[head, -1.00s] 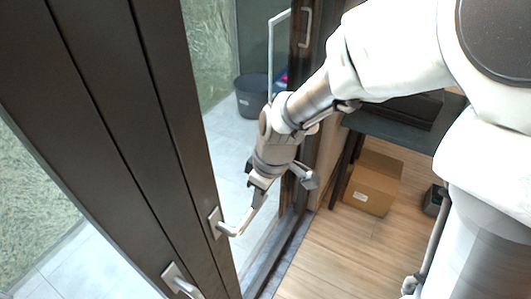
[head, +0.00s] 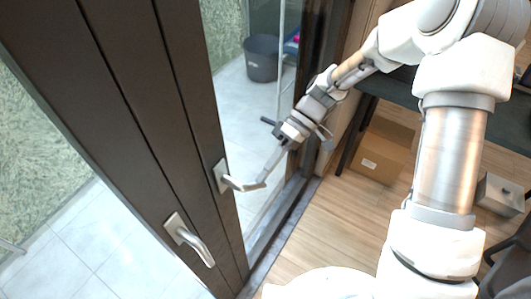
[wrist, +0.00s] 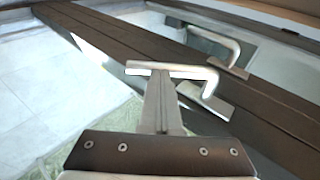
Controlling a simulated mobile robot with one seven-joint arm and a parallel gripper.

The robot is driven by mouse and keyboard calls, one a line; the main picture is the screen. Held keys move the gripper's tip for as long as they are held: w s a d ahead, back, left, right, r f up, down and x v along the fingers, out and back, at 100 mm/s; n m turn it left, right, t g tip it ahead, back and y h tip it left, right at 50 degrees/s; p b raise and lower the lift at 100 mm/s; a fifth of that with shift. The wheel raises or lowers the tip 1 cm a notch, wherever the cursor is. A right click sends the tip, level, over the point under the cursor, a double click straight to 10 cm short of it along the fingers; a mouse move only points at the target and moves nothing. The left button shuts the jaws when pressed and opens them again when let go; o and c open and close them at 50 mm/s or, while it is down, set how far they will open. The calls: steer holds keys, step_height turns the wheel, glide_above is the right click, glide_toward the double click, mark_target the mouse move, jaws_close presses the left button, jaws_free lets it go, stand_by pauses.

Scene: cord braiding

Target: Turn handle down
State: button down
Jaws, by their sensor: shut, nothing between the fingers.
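Two silver lever handles sit on the dark door frames. The upper handle (head: 240,184) has its lever pointing right and slightly down in the head view; the wrist view shows it close up (wrist: 190,72). The lower handle (head: 192,241) slants down to the right, and it probably is the farther one in the wrist view (wrist: 225,45). My gripper (head: 267,178) is shut and empty, with its tips at the free end of the upper lever. In the wrist view the closed fingers (wrist: 160,80) meet or overlap the lever; contact is unclear.
The dark door frame (head: 130,100) stands at the left. A dark bin (head: 262,58) is behind glass. A cardboard box (head: 384,150) and a grey box (head: 500,194) sit on the wooden floor (head: 330,215) at the right. Bare floor lies between door and boxes.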

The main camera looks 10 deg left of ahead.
mark_target(263, 185)
steer(key=g, duration=0.1)
steer(key=f+b, duration=0.1)
steer(key=s+f+g+y, duration=0.1)
steer(key=shift+a+f+g+b, duration=0.25)
steer(key=shift+g+b, duration=0.05)
steer(key=shift+s+a+f+m+g+y+b, duration=0.15)
steer(key=shift+s+f+m+g+y+b, duration=0.15)
steer(key=shift+s+f+g+y+b, duration=0.3)
steer(key=shift+s+a+f+g+y+b, duration=0.3)
steer(key=shift+s+g+y+b, duration=0.25)
steer(key=shift+g, duration=0.35)
steer(key=shift+s+a+m+g+y+b, duration=0.15)
steer(key=shift+s+m+g+y+b, duration=0.2)
steer(key=shift+g+b, duration=0.2)
steer(key=shift+s, duration=0.15)
